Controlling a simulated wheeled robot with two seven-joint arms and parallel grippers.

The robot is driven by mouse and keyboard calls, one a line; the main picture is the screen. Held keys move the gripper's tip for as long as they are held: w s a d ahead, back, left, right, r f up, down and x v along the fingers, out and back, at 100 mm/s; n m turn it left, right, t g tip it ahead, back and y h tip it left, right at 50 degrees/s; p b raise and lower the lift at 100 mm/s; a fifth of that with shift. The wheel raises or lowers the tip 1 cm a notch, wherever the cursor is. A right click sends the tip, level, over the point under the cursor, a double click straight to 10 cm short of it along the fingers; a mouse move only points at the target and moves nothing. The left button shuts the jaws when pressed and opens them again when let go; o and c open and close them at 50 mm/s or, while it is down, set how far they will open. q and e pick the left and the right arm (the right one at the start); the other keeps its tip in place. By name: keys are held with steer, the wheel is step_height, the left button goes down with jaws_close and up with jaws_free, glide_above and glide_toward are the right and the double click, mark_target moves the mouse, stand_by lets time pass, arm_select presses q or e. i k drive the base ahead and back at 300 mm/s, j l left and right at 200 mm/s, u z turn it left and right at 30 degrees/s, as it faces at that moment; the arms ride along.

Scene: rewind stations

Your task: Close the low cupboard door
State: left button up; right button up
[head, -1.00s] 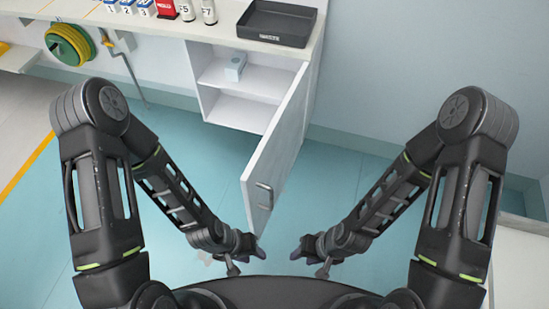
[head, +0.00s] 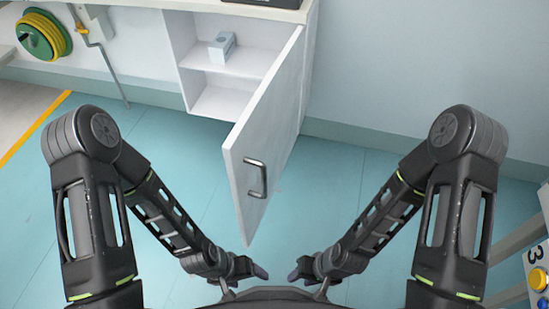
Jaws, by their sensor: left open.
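The low cupboard (head: 190,60) is white and stands ahead under a counter. Its door (head: 275,120) is hinged on the right side and stands wide open, swung out towards me. A grey bar handle (head: 256,178) is on the door near its free edge. Inside the cupboard, a small pale box (head: 222,47) is on the shelf. My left gripper (head: 258,269) is open and empty, low in the view just in front of the door's lower free corner. My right gripper (head: 297,272) is a little to the right of it, apart from the door; its jaw opening is too small to make out.
A green and yellow hose reel (head: 43,36) hangs on the wall at the far left, beside a grey pipe. The counter edge runs above the cupboard. Blue floor (head: 330,180) is clear right of the door. A panel with coloured buttons (head: 540,280) is at the lower right.

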mark_target(256, 152)
steer(key=k+j, duration=0.1)
steer(key=j, duration=0.2)
steer(key=k+j, duration=0.15)
steer(key=j, duration=0.2)
steer(key=k+j, duration=0.1)
steer(key=j, duration=0.2)
steer(key=z, duration=1.75)
